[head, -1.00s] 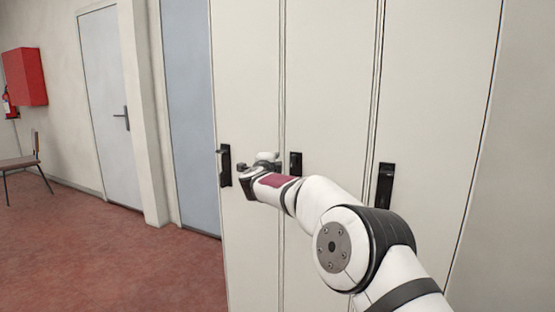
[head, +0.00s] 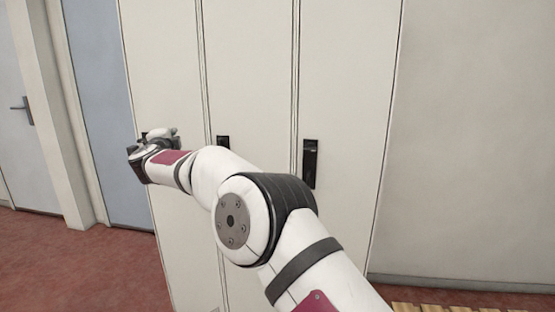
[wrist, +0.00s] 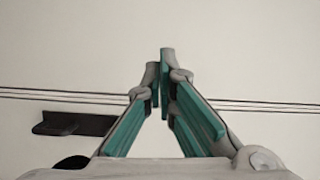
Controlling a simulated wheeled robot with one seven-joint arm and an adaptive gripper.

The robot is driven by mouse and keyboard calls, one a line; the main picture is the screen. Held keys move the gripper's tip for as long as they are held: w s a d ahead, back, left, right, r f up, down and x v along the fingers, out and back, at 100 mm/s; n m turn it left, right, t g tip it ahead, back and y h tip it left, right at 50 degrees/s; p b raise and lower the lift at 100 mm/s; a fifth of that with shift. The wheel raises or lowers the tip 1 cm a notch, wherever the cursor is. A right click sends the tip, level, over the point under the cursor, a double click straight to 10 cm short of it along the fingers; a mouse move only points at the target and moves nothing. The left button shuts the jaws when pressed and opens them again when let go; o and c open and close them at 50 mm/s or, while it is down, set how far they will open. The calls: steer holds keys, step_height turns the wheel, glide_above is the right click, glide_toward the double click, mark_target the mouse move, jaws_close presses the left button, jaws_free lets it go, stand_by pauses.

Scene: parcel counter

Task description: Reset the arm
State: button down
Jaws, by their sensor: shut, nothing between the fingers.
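My arm reaches from the lower right across the head view, in front of tall cream lockers (head: 255,70). My gripper shows in the wrist view (wrist: 161,75), with its teal-lined fingers together at the tips and nothing between them. It points toward the pale locker front, apart from a dark handle (wrist: 75,123) on the left of that view. In the head view the fingertips are hidden behind my wrist.
The middle locker's handle (head: 223,143) and the right locker's handle (head: 310,163) are black. A blue panel (head: 105,110) and a pale door (head: 20,110) stand at left. Bare wall (head: 475,130) lies at right. Red floor (head: 75,260) is open at lower left.

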steer(key=s+d+r+n+g+y, duration=0.45)
steer(key=s+d+r+n, duration=0.45)
steer(key=d+r+n, duration=0.25)
steer(key=s+d+f+n+g+h, duration=0.15)
steer(key=s+d+f, duration=0.25)
steer(key=s+d, duration=0.65)
steer(key=s+d+f+g+h, duration=0.35)
steer(key=s+d, duration=0.55)
steer(key=d, duration=0.3)
steer(key=s+d+f+n+g+h, duration=0.15)
steer(key=s+d+f, duration=0.25)
steer(key=s+d, duration=0.65)
steer(key=s+d+f+g+h, duration=0.25)
steer(key=s+d+f, duration=0.3)
steer(key=s, duration=0.45)
steer(key=s+d+f+g+h, duration=0.1)
steer(key=s+d+f+g, duration=0.35)
steer(key=s, duration=0.65)
step_height(320, 180, up, 14)
steer(key=d+t+p, duration=0.2)
steer(key=t+p, duration=0.2)
steer(key=p, duration=0.9)
steer(key=shift+w+m+t, duration=0.35)
steer(key=shift+w+t, duration=0.05)
steer(key=shift+w, duration=0.05)
steer(key=c, duration=2.3)
jaws_free()
steer(key=shift+y, duration=0.25)
